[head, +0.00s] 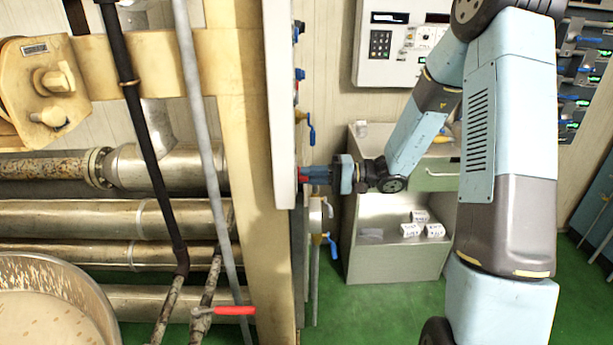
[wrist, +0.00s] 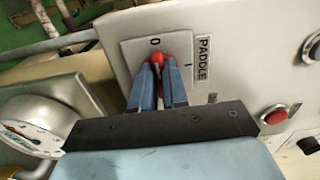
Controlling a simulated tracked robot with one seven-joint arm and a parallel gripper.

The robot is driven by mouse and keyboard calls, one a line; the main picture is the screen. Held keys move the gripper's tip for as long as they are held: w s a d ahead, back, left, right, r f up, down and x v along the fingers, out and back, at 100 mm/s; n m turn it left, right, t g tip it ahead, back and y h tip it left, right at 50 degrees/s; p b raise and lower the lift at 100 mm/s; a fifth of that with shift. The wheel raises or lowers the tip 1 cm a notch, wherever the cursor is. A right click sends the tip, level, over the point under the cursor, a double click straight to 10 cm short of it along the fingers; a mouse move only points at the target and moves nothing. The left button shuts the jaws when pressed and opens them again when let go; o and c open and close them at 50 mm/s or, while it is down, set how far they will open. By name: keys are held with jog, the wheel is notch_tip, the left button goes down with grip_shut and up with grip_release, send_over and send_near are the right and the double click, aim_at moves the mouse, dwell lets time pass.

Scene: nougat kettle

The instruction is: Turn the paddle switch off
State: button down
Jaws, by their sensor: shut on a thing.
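The paddle switch is a red knob (wrist: 157,57) on a light square plate (wrist: 135,50) marked 0 and I, beside a PADDLE label (wrist: 203,62). My gripper (wrist: 158,85) is shut on the red knob, one blue finger on each side. The 0 mark lies just beyond the knob's visible end; the fingers hide the rest, so its exact angle is hard to tell. In the head view my gripper (head: 316,174) reaches left to the panel (head: 280,110), seen edge-on, with a bit of red at the fingertips.
A red button (wrist: 273,114) and a black one (wrist: 308,145) sit right of the switch. A round gauge (wrist: 30,128) is at left. In the head view, a grey cabinet (head: 385,265) stands behind my arm; a kettle (head: 60,270) and pipes are left of the panel.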

jog(key=shift+s+d+f, duration=0.1)
jog(key=shift+s+f, duration=0.05)
jog(key=shift+f, duration=0.1)
jog(key=c, duration=1.1)
grip_release()
jog(key=shift+r, duration=0.1)
jog(key=shift+c, duration=0.2)
jog(key=d, duration=1.3)
jog(key=shift+d, duration=0.4)
jog(key=shift+s, duration=0.15)
